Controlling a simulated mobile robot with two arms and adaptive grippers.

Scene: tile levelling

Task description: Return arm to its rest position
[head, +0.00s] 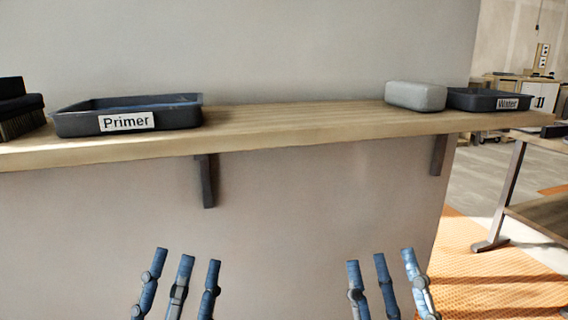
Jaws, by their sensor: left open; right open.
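My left gripper (184,262) is at the bottom of the head view, left of centre. Its blue fingers point up and stand apart, open and empty. My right gripper (381,262) is at the bottom, right of centre, with its fingers also spread and nothing between them. Both grippers show in front of the grey wall, lower in the picture than the shelf and apart from it. The arms behind the fingers are out of the picture.
A wooden shelf (290,118) crosses the view on dark brackets. It bears a Primer tray (185,116), a dark brush (22,122) at the far left, a grey block (416,96) and a Water tray (470,101). A table (540,215) stands right, over orange flooring (490,285).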

